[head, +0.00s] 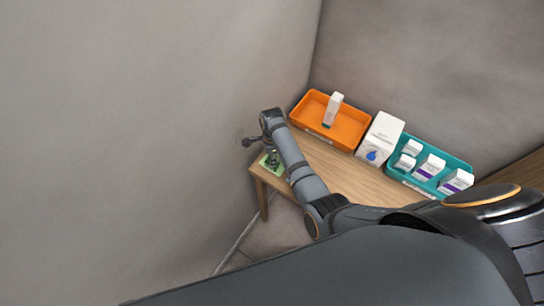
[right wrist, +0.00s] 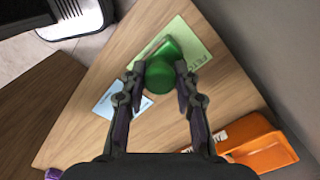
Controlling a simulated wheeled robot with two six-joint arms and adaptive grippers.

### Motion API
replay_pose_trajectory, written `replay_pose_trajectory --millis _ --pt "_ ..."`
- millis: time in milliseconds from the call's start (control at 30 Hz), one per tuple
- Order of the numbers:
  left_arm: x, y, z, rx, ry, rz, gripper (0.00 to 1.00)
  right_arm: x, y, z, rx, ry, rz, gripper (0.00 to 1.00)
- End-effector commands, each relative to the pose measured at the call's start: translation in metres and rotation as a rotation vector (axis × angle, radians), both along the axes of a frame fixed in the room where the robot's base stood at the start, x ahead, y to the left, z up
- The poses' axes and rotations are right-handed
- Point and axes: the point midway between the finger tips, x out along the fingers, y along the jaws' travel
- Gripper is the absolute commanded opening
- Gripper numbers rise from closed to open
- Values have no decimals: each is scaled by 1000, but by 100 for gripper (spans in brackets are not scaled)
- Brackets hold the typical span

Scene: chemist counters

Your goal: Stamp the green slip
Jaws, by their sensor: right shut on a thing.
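The green slip (right wrist: 198,50) lies flat on the wooden counter and also shows in the head view (head: 265,165) at the counter's left end. My right gripper (right wrist: 159,80) is shut on a green stamp (right wrist: 160,76), with one finger on each side. The stamp overlaps the slip's lower left part in the wrist view and hides some of it. I cannot tell whether the stamp's base touches the paper. In the head view my right gripper (head: 273,158) is small and dark, pointing down over the slip. My left gripper is not in view.
A light blue slip (right wrist: 112,99) lies beside the green one. Walls are close behind.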

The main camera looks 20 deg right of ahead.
Motion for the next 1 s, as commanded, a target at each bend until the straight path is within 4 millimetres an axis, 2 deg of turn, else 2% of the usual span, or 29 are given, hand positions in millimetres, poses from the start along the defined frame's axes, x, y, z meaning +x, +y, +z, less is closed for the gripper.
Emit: replay_pose_trajectory --millis 433,733,1000 --pt "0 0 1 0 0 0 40 -2 0 -1 0 6 0 10" --pt "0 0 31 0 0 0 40 -1 0 27 0 4 0 10" --pt "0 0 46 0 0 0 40 -1 0 51 0 2 0 10"
